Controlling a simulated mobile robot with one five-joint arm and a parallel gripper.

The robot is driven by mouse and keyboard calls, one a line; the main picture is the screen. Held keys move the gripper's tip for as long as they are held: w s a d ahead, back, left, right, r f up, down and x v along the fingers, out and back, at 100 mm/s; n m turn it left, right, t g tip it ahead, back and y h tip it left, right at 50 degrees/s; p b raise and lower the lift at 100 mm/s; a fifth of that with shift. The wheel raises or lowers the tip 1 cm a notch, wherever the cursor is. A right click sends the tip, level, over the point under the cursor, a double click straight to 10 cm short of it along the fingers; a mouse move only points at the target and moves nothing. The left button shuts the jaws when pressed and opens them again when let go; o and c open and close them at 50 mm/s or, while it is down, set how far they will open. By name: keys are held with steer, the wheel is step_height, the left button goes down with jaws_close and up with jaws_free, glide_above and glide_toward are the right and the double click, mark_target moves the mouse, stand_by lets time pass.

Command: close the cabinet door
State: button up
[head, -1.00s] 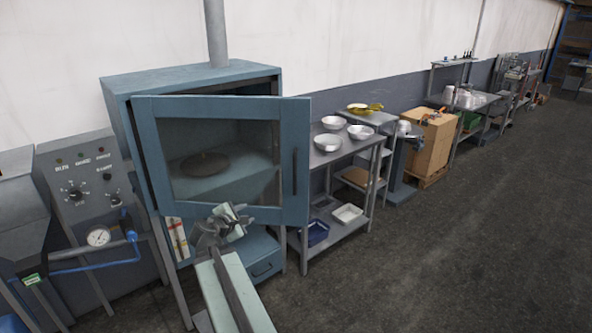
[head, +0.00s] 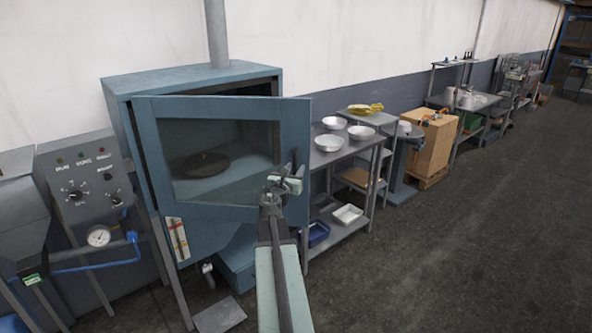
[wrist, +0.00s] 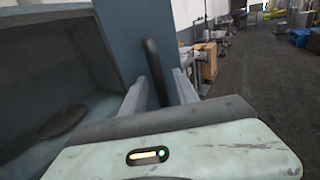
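The blue-grey cabinet (head: 190,79) stands against the wall with its glass-windowed door (head: 220,104) swung open toward me. The door's dark vertical handle (head: 294,160) is near its right edge, partly covered by my gripper (head: 287,180). In the wrist view, the handle (wrist: 154,66) rises between the two fingers of my gripper (wrist: 160,88). The fingers are apart, one on each side of the handle, and do not look clamped on it. A dark round pan (head: 205,164) lies inside the cabinet, behind the glass; it also shows in the wrist view (wrist: 62,122).
A metal table (head: 345,150) with white bowls stands right of the cabinet. A control panel (head: 85,180) with a gauge and blue pipe is at the left. A wooden box (head: 432,145) stands farther right. The dark floor (head: 470,260) at the right is clear.

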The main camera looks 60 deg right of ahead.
steer(key=shift+w+d, duration=0.1)
steer(key=shift+d, duration=0.2)
jaws_close()
stand_by(1.2)
